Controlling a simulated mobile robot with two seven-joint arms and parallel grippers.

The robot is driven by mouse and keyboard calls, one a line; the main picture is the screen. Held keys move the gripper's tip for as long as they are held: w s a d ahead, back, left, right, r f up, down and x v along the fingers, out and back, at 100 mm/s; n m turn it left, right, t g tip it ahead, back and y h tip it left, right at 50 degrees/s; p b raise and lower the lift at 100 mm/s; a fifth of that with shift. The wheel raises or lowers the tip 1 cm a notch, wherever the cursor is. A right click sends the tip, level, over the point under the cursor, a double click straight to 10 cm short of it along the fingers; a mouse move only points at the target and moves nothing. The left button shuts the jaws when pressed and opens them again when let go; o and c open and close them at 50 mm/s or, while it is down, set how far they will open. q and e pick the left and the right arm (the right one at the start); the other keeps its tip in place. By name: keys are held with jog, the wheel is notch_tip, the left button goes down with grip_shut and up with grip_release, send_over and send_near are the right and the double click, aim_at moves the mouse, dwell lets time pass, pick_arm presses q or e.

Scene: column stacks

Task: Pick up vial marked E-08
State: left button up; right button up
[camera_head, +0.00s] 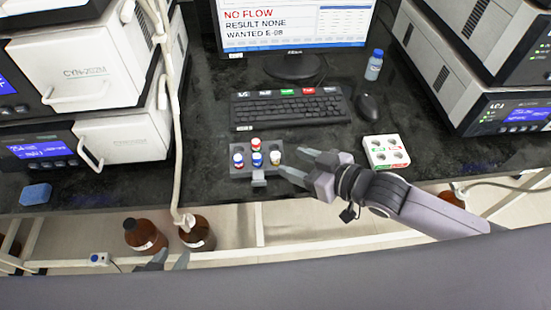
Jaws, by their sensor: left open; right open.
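A dark grey vial rack (242,172) stands on the black bench. It holds several small capped vials: a red-capped one (256,144) at the back, blue-capped ones, and a pale one (275,159) at the right. Their markings are too small to read, so I cannot tell which is E-08. My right gripper (292,161) is open and empty just right of the rack, fingers pointing left towards the pale vial. My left gripper (168,260) is low in front of the bench edge, only its fingertips showing, open.
A monitor (300,22) reads "WANTED E-08" and "NO FLOW". A keyboard (290,108) and mouse (368,107) lie behind the rack. A white holder (387,152) stands right of my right gripper. Instruments flank both sides. Brown bottles (145,236) stand below the bench edge.

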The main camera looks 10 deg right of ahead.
aim_at(279, 157)
jog(key=shift+x, duration=2.7)
jog(key=c, duration=0.9)
